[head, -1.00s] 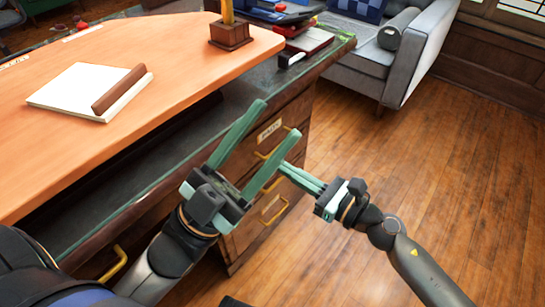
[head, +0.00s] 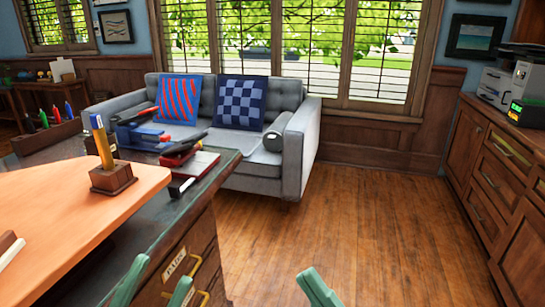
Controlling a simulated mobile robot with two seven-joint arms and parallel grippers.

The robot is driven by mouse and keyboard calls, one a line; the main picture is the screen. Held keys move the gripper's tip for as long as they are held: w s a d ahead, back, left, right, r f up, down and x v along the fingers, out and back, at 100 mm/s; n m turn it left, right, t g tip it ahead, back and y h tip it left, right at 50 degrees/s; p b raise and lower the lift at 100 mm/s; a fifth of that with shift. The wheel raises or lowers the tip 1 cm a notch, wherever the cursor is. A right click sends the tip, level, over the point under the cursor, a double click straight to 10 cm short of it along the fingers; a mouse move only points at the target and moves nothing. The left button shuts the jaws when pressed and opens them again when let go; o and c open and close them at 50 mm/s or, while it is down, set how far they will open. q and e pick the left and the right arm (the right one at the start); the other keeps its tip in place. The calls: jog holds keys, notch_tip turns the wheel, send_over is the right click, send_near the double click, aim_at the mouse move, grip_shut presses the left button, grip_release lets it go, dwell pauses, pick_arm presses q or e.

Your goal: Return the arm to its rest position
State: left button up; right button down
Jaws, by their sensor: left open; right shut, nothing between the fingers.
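Only the green fingertips of my two grippers show, at the bottom edge of the head view. My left gripper (head: 157,277) is open, its two fingers apart in front of the desk drawers, with nothing seen between them. My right gripper (head: 316,284) is shut and empty, over the wooden floor to the right of the desk. The arms behind both grippers are out of the picture.
The desk (head: 160,222) with an orange top board (head: 75,205) and a pencil holder (head: 111,178) fills the left. A grey sofa (head: 293,150) stands behind. A wooden cabinet (head: 500,185) is at right. The floor (head: 370,225) between is clear.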

jog(key=s+d+r+m+t+h+p, duration=0.2)
jog(key=d+r+m+t+h, duration=0.3)
jog(key=d+m, duration=0.45)
pick_arm(q)
jog(key=w+a+f+n+g+y+p, duration=0.2)
jog(key=w+f+n+g+y+p, duration=0.2)
jog(key=w+f+n+y+p, duration=0.55)
pick_arm(e)
jog(key=w+f+m+g+h+p, duration=0.3)
jog(key=w+f+m+g+h, duration=0.1)
jog(key=w+f+m+h, duration=0.35)
pick_arm(q)
jog(key=s+a+f+n+g+y+p, duration=0.1)
jog(key=s+a+f+g+y+p, duration=0.1)
jog(key=s+f+g+p, duration=0.6)
jog(key=s+f+y+p, duration=0.1)
jog(key=s+p, duration=0.2)
jog(key=p, duration=0.2)
jog(key=shift+s+f+g+y+p, duration=0.3)
jog(key=shift+g+y+p, duration=0.05)
jog(key=shift+g, duration=0.05)
pick_arm(e)
jog(key=s+d+f+m+g+h, duration=0.2)
jog(key=s+f+m+g+h, duration=0.1)
jog(key=s+f+g, duration=0.6)
notch_tip(320, 180, down, 3)
jog(key=shift+s+f+h, duration=0.2)
jog(key=shift+s+h, duration=0.55)
jog(key=shift+s, duration=0.25)
